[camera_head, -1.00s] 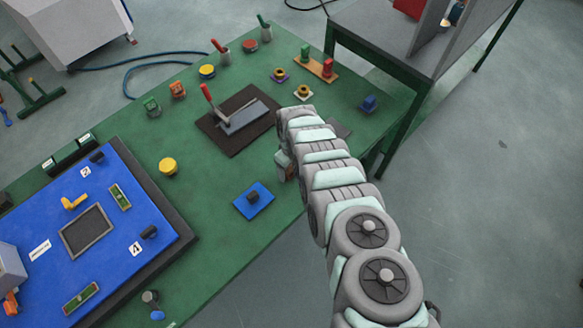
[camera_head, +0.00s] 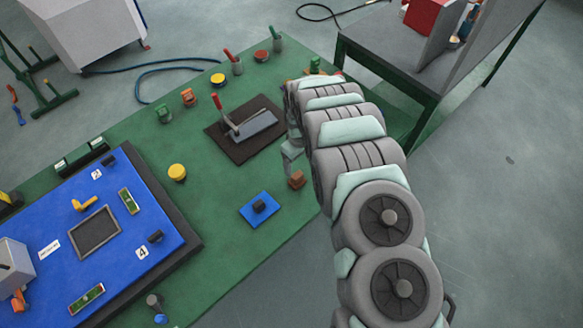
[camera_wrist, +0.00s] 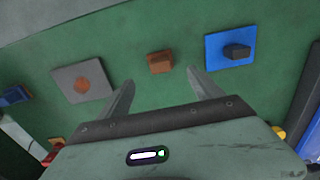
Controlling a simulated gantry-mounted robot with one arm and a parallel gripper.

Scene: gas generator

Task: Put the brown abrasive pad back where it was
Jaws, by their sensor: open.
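The brown abrasive pad (camera_wrist: 159,62) shows as a small brown block on the green table, between a blue square base and a grey square plate. It also shows in the head view (camera_head: 297,180), just below my gripper (camera_head: 291,156). In the wrist view, my gripper (camera_wrist: 160,78) is open and empty. Its two fingers are spread, with the pad in line with the gap beyond their tips and apart from them. The grey plate (camera_wrist: 70,75) bears a flat reddish-brown patch (camera_wrist: 88,83); my arm hides this plate in the head view.
The blue base (camera_head: 247,211) with a dark block (camera_head: 259,206) is near the pad. A dark mat (camera_head: 228,148) with a red-handled tool (camera_head: 229,116) lies beyond. A yellow knob (camera_head: 177,172) stands to the left. The table's front edge is close to the pad.

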